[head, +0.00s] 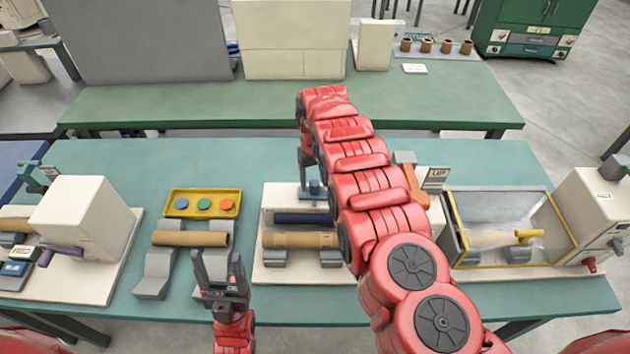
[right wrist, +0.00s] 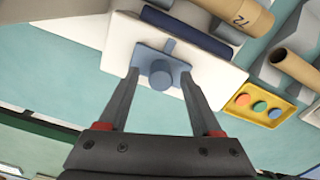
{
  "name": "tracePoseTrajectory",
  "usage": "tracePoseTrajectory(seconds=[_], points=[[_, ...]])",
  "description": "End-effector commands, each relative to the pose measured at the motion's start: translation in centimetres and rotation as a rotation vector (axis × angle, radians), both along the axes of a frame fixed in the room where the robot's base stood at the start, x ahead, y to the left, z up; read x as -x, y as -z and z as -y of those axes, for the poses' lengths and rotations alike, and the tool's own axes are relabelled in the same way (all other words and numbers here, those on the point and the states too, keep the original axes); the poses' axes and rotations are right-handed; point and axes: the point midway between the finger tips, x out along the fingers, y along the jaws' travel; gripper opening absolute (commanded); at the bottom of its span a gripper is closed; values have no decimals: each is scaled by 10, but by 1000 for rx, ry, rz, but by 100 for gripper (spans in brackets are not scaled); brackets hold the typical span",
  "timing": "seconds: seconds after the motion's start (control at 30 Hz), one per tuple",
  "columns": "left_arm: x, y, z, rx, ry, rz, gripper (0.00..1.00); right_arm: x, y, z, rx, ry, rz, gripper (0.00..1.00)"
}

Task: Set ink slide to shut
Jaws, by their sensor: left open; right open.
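A blue-grey slide with a round knob (right wrist: 161,72), which I take for the ink slide, sits on a white base (right wrist: 118,45). It also shows in the head view (head: 314,190), at the back of the middle station, partly hidden by my right arm. My right gripper (right wrist: 160,80) is open, pointing down at the slide. In the right wrist view its fingertips lie to either side of the knob; I cannot tell whether they touch it. My left gripper (head: 218,264) is open and empty at the table's front, left of the middle station.
A dark blue roller (head: 302,218) and a cardboard tube (head: 290,240) lie in front of the slide. A yellow button panel (head: 202,203) and another tube (head: 190,239) are to the left. A yellow-edged clear box (head: 510,228) stands right. My right arm hides the middle station's right part.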

Motion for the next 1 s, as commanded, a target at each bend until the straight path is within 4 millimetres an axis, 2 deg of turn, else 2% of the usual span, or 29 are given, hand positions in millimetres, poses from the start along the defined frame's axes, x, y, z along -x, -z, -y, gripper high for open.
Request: tracePoseTrajectory(seconds=[0.23,0.6,0.9,0.97,1.0], points=[[0,-4,0,0,0,0,66,0,18,1,0,0,0,66],[0,-4,0,0,0,0,66,1,21,0,-2,-1,-1,66],[0,-4,0,0,0,0,66,1,21,0,-2,-1,-1,12],[0,-4,0,0,0,0,66,1,21,0,-2,-1,-1,1],[0,-4,0,0,0,0,66,1,21,0,-2,-1,-1,0]])
